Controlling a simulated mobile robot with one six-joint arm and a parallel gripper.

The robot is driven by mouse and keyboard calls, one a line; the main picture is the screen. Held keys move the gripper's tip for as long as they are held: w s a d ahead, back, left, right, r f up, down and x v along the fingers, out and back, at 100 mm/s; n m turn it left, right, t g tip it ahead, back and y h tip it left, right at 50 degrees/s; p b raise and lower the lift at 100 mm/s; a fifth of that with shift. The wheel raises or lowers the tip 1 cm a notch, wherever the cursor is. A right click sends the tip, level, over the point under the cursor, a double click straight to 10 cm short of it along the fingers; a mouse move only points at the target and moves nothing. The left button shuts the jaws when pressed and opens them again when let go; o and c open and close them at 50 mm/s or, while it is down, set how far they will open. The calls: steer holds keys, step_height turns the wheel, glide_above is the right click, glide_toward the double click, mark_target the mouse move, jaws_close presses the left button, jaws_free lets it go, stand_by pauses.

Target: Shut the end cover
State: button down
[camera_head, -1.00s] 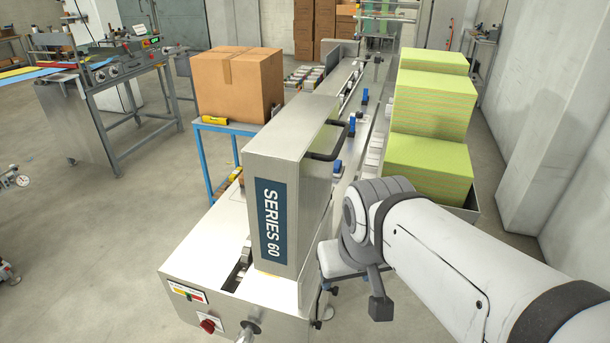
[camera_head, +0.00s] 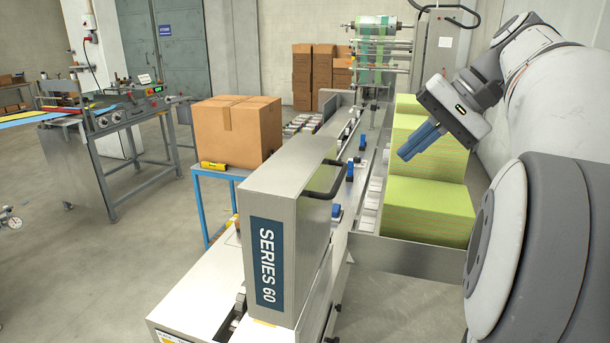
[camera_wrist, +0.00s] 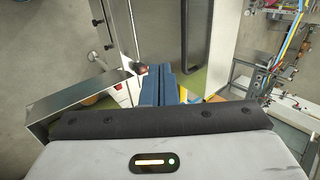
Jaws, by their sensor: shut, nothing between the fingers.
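The end cover (camera_head: 290,230) is a tall steel box with a blue "SERIES 60" label. It stands upright on the near end of the machine, with the opening below it exposed. Its black bar handle (camera_head: 330,182) is on the right side near the top. My gripper (camera_head: 404,155) has blue fingers pressed together and empty. It hangs right of the handle and apart from it, in front of the green stacks. In the wrist view, my fingertips (camera_wrist: 158,72) point towards a steel panel with a dark handle (camera_wrist: 187,45), probably the cover.
A long conveyor (camera_head: 368,200) runs back from the cover. Stacks of green sheets (camera_head: 428,205) stand right of it, close to my gripper. A cardboard box (camera_head: 238,130) sits on a blue-framed table to the left. Open floor lies at front left.

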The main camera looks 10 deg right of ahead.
steer(key=w+a+f, duration=0.4)
steer(key=a+f, duration=0.2)
steer(key=a, duration=0.1)
steer(key=shift+w+a+y+p, duration=0.15)
steer(key=shift+w+y+p, duration=0.15)
steer(key=shift+w+p, duration=0.15)
steer(key=shift+r, duration=0.1)
stand_by(0.3)
